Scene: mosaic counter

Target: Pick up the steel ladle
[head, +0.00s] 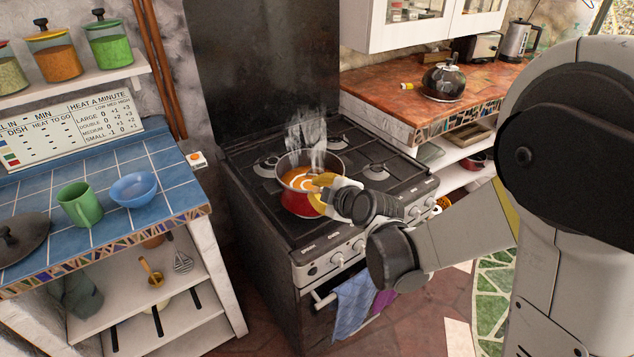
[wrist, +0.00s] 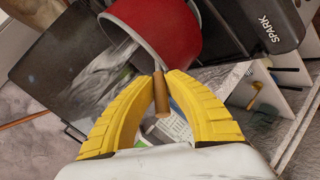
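No steel ladle shows plainly; a pale curved shape lies in the orange soup in the head view, and I cannot tell what it is. The red pot (head: 297,203) stands on the stove, steaming; its side also shows in the wrist view (wrist: 158,25). My gripper (head: 322,188) is at the pot's right front side, fingertips by the rim. In the wrist view, the yellow fingertips (wrist: 162,76) are closed on a short wooden handle (wrist: 162,100) by the rim. I cannot tell whether this handle belongs to the pot or a ladle.
The black stove (head: 255,205) has free burners around the pot. A kettle (head: 444,82) stands on the right counter. A green mug (head: 80,205) and blue bowl (head: 134,189) stand on the blue tiles. A brass-coloured utensil (head: 151,272) and whisk (head: 182,262) hang below.

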